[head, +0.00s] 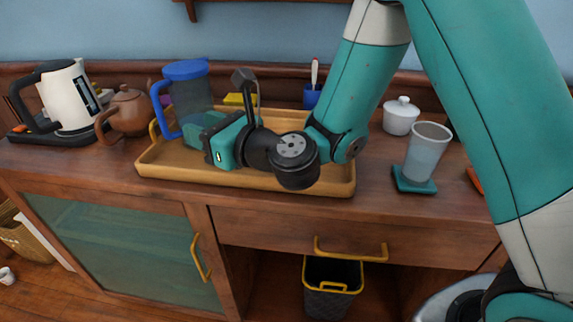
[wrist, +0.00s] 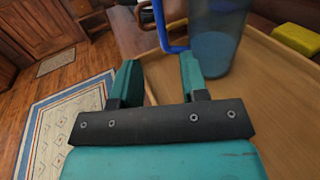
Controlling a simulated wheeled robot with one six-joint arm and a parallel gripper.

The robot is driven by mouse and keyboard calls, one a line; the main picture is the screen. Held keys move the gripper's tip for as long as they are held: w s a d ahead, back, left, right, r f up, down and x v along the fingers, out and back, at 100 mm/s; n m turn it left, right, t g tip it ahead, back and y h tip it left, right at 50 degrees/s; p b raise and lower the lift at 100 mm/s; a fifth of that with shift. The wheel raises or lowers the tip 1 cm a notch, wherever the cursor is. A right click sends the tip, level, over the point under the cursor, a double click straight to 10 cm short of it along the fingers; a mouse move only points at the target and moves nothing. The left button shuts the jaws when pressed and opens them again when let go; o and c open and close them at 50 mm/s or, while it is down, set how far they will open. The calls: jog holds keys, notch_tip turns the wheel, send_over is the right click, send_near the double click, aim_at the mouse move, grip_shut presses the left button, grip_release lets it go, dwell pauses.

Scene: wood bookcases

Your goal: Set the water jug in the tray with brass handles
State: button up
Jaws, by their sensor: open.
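The water jug (head: 198,92) has a grey see-through body, a blue lid and a blue handle on its left side. It stands upright in the left part of the wooden tray with brass handles (head: 170,171). My gripper (head: 195,132) is at the jug's lower front, hiding part of its base. In the wrist view the jug (wrist: 217,40) stands just beyond the fingers, its blue handle ahead of the gap. My gripper (wrist: 160,78) is open with nothing between its fingers. Whether a finger touches the jug I cannot tell.
A brown teapot (head: 128,112) and a white kettle (head: 68,95) stand left of the tray. A yellow block (head: 240,99) and a blue cup with a brush (head: 311,97) are behind my arm. A glass (head: 427,150) on a teal coaster and a white lidded pot (head: 401,116) stand right.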

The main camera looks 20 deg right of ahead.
jog(key=s+r+n+g, duration=0.3)
jog(key=s+n+g, duration=0.8)
jog(key=n, duration=1)
jog(key=s+d+f+n+g+h, duration=0.25)
jog(key=s+d+n+h, duration=0.45)
jog(key=s+d+n, duration=0.65)
notch_tip(320, 180, up, 15)
jog(key=p, duration=1.4)
jog(key=shift+a, duration=0.35)
jog(key=shift+n, duration=0.25)
